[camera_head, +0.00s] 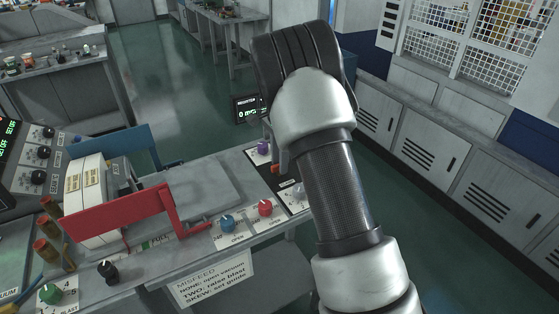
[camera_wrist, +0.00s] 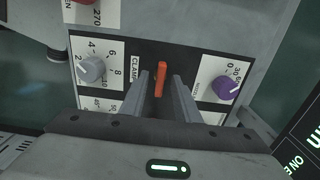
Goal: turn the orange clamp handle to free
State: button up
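The orange clamp handle (camera_wrist: 161,79) is on a black panel beside a white CLAMP label (camera_wrist: 136,72) in the wrist view. It looks like a small bar running up and down the picture. A small orange piece of it (camera_head: 276,168) shows in the head view. My gripper (camera_wrist: 166,82) is open, with one finger on each side of the handle and a visible gap between them. I cannot tell whether either finger touches it. In the head view my arm and wrist hide most of my gripper. No free marking is readable.
A grey knob (camera_wrist: 92,68) is left of the handle and a purple knob (camera_wrist: 228,89) is right of it. Red (camera_head: 265,208) and blue (camera_head: 227,222) knobs sit nearby on the bench. A small display (camera_head: 247,108) stands behind. A red bar (camera_head: 115,212) crosses the bench at left.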

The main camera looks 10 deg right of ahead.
jog(key=shift+c, duration=0.2)
grip_shut()
jog(key=shift+n, duration=0.3)
jog(key=n, duration=1.1)
jog(key=shift+n, duration=0.4)
jog(key=n, duration=0.5)
jog(key=shift+w+n, duration=0.1)
jog(key=shift+n, duration=0.3)
